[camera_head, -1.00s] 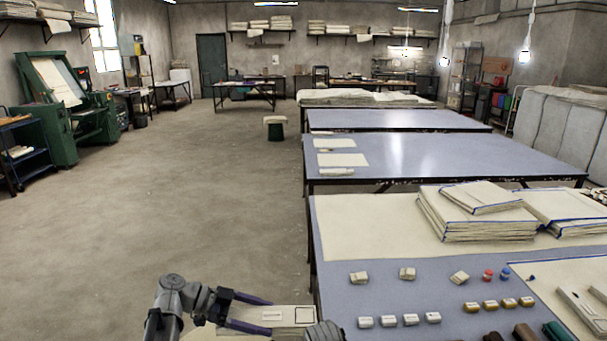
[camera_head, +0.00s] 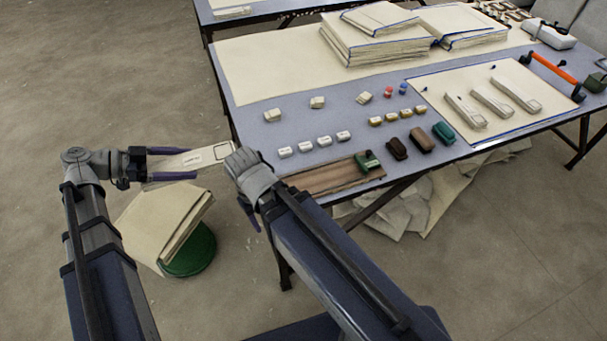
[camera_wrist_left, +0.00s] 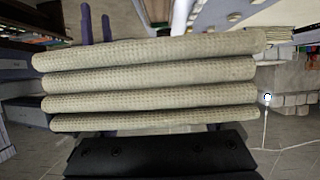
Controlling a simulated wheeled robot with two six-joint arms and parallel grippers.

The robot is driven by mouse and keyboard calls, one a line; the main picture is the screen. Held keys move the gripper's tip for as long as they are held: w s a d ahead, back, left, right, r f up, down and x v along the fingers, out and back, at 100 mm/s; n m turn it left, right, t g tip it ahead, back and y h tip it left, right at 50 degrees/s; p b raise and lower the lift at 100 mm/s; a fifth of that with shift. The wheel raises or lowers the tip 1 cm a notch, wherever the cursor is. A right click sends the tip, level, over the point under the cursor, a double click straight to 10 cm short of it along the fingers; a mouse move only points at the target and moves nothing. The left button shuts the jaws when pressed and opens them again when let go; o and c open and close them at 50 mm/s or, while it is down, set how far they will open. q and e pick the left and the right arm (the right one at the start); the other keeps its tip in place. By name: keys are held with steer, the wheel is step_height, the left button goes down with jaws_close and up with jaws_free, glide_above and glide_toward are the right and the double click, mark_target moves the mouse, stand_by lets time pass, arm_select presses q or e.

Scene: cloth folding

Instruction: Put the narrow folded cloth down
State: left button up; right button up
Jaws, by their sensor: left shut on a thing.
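The narrow folded cloth (camera_head: 208,156) is a pale cream strip with a dark outlined square near its right end. My left gripper (camera_head: 172,164) has its purple fingers shut on it, and holds it out level beside the table's left edge. In the left wrist view the cloth (camera_wrist_left: 150,70) fills the middle as several stacked, rounded, waffle-textured layers. My right gripper (camera_head: 254,212) is at the cloth's right end, by the table corner. Its wrist hides most of its fingers, and I cannot tell its opening or whether it touches the cloth.
The grey-blue table (camera_head: 255,135) carries book-like cloth stacks (camera_head: 370,42), small blocks, brushes and a cream mat (camera_head: 440,90). Below my left gripper, a green stool (camera_head: 190,255) bears folded cloth (camera_head: 160,222). Crumpled cloth (camera_head: 400,205) lies under the table. Floor at left is clear.

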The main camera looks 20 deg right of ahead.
arm_select(q)
step_height(320, 180, down, 17)
steer(key=b, duration=1.5)
steer(key=shift+f, duration=0.15)
glide_above(305, 184)
steer(key=a, duration=0.2)
steer(key=shift+w+d, duration=0.1)
steer(key=shift+d, duration=1.15)
steer(key=f+b, duration=0.3)
steer(key=shift+a+f+b, duration=0.2)
steer(key=shift+a+b, duration=0.05)
steer(key=shift+b, duration=0.15)
steer(key=shift+r, duration=0.2)
